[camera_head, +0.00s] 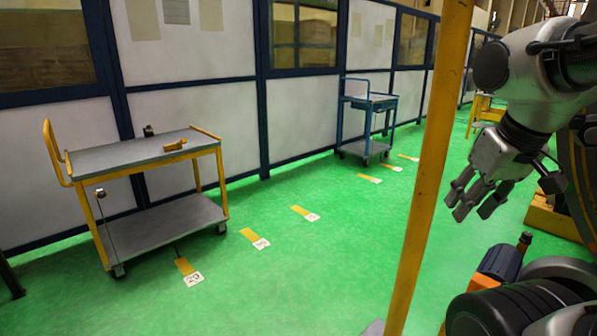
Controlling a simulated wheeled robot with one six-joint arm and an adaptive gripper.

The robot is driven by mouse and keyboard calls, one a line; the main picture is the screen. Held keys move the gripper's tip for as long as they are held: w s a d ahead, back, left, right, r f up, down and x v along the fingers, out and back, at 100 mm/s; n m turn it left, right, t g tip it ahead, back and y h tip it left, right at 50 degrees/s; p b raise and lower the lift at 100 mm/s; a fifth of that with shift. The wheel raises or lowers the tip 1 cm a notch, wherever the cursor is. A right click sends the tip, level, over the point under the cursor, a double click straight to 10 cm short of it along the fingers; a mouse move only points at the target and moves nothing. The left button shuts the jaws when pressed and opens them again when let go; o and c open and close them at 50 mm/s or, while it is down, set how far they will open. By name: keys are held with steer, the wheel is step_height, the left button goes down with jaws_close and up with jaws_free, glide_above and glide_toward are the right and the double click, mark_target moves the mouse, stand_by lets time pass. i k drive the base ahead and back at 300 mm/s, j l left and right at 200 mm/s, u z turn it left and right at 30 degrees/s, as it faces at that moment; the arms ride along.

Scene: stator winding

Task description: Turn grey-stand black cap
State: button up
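My gripper (503,193) hangs at the upper right with its grey fingers spread apart and nothing between them. It points down over the green floor. I cannot clearly make out a grey stand with a black cap. A small dark piece (148,131) stands upright on the grey-topped cart at the left, far from my gripper. A small dark knob-like piece (527,239) shows at the lower right, below my gripper and apart from it. I cannot tell whether either is the cap.
The yellow-framed cart (120,152) carries a small orange-yellow item (175,145). A blue cart (372,103) stands by the panelled wall. A yellow post (428,165) rises left of my gripper. An orange-and-black unit (500,262) is at the lower right.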

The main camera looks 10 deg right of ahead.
mark_target(527, 236)
steer(key=i+j+u, duration=0.5)
steer(key=i+u, duration=0.65)
steer(key=i+z, duration=0.1)
steer(key=i, duration=0.6)
steer(key=i+j+z, duration=0.1)
steer(key=i, duration=0.6)
steer(key=i+z, duration=0.5)
steer(key=z, duration=0.25)
steer(key=i+j+z, duration=0.1)
steer(key=i+z, duration=0.25)
steer(key=i+l+z, duration=0.15)
steer(key=z, duration=0.3)
steer(key=i+z, duration=0.25)
steer(key=z, duration=0.2)
steer(key=i+z, duration=0.25)
steer(key=z, duration=0.15)
steer(key=i+z, duration=0.3)
steer(key=i, duration=0.3)
steer(key=i+z, duration=0.3)
steer(key=i, duration=0.3)
steer(key=i+l+z, duration=0.15)
steer(key=i+z, duration=0.25)
steer(key=i, duration=0.2)
steer(key=i+z, duration=0.4)
steer(key=i, duration=0.15)
steer(key=i+l, duration=0.1)
steer(key=i, duration=0.35)
